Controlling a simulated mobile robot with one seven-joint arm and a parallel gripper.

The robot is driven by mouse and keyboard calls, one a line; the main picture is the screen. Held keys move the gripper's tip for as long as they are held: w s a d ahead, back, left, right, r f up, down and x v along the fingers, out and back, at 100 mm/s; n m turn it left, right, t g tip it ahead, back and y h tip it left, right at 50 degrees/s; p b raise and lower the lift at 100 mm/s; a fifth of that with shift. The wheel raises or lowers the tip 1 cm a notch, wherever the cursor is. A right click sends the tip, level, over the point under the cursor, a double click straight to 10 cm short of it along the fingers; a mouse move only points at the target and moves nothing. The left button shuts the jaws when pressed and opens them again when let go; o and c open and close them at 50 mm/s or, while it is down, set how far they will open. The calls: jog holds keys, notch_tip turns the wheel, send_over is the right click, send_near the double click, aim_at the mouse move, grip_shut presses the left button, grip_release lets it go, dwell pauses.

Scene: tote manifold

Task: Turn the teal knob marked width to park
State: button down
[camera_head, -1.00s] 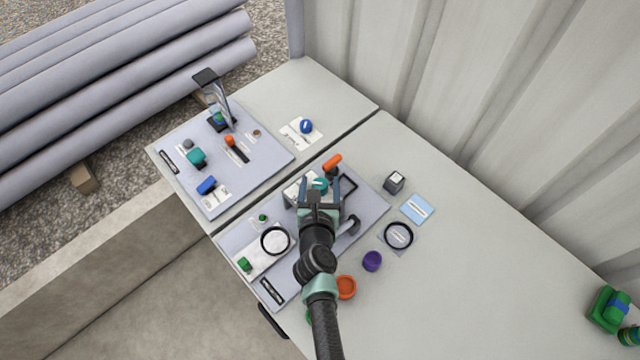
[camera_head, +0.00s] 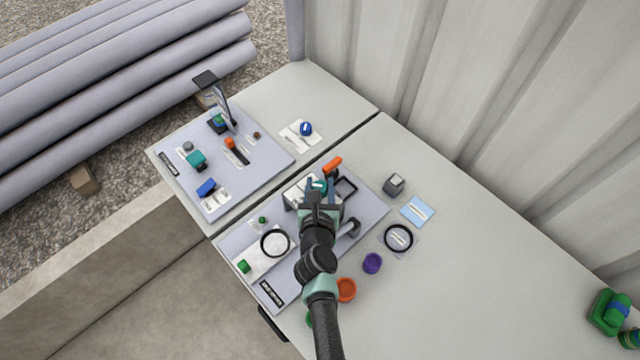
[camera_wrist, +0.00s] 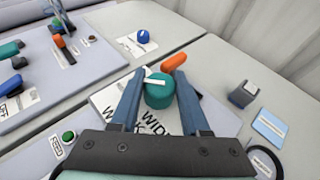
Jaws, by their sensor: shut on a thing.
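The teal knob (camera_wrist: 159,92) stands on a white plate (camera_wrist: 108,104) printed with black letters, partly readable as "WID" and "K". It has a pale pointer bar across its top, lying nearly level in the wrist view. My gripper (camera_wrist: 160,96) is shut on the teal knob, one blue finger on each side. In the head view the knob (camera_head: 319,185) shows between the fingers of my gripper (camera_head: 321,190). The fingers and palm hide part of the plate's lettering.
An orange handle (camera_wrist: 173,62) rises just behind the knob, close to the right finger. A black frame (camera_head: 347,187) and a grey lever (camera_head: 350,228) are on the same panel (camera_head: 372,206). A second panel (camera_head: 270,160) with several controls lies left.

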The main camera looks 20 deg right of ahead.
jog(key=shift+r, duration=0.1)
jog(key=p, duration=0.2)
jog(key=n+y+p, duration=0.1)
jog(key=p, duration=0.1)
jog(key=shift+d+r+t, duration=0.15)
jog(key=shift+r+t, duration=0.15)
jog(key=shift+d+n+t+y+p, duration=0.1)
jog(key=shift+n+t+y+p, duration=0.2)
jog(key=shift+n+y+p, duration=0.7)
jog(key=shift+f+y+p, duration=0.1)
jog(key=shift+y+p, duration=0.25)
jog(key=shift+y, duration=0.05)
jog(key=n+y, duration=0.1)
jog(key=n+y+b, duration=0.1)
jog(key=n+y, duration=0.1)
jog(key=shift+w+f+n+y, duration=0.1)
jog(key=shift+f+n+y, duration=0.2)
jog(key=shift+f, duration=0.05)
jog(key=shift+n+y+b, duration=1)
jog(key=shift+y+b, duration=0.15)
jog(key=shift+y, duration=0.05)
jog(key=shift+n+g+y+b, duration=0.4)
jog(key=shift+n+y+b, duration=0.1)
jog(key=shift+y+b, duration=0.1)
jog(key=shift+r, duration=0.15)
